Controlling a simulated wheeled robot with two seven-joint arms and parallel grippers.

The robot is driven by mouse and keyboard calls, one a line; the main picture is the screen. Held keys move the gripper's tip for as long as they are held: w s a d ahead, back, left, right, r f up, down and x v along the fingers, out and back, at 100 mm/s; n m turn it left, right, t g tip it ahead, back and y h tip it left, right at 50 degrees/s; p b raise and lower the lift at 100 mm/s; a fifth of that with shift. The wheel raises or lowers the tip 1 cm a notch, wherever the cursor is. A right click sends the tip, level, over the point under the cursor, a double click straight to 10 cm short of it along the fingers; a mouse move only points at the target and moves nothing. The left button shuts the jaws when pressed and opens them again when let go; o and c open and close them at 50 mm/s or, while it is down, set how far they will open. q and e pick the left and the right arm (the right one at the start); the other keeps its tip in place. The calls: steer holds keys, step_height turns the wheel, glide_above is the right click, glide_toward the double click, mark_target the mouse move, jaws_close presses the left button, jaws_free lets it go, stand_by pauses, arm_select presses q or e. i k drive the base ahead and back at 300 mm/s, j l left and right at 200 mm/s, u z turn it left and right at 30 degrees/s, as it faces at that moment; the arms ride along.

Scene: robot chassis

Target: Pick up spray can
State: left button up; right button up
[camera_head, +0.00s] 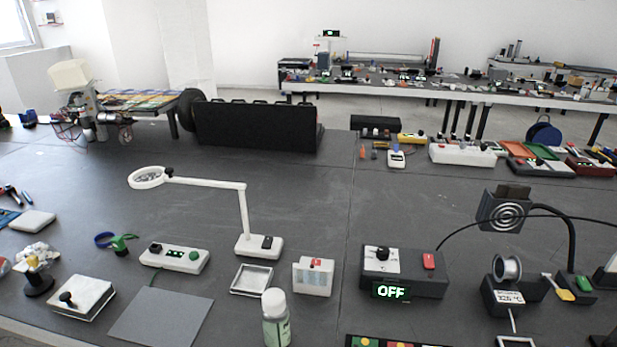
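A small upright container with a white rounded top and a green-and-white label (276,322) stands near the front edge of the dark table (300,205), just left of centre. It is the one thing here that looks like a spray can. Its base is close to the bottom edge of the picture. Neither of my grippers shows in the head view.
A white box with a red part (313,277) and a small square tray (252,279) stand behind the container. A grey mat (162,317) lies to its left. A control box reading OFF (404,273) is to its right. A magnifier lamp (243,210) rises behind.

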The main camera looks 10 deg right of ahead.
mark_target(276, 329)
steer(key=u, duration=0.65)
steer(key=k+l+u, duration=0.1)
steer(key=l+u, duration=0.25)
steer(key=k+l+u, duration=0.1)
steer(key=u, duration=0.2)
steer(key=k+l+u, duration=0.15)
steer(key=u, duration=0.2)
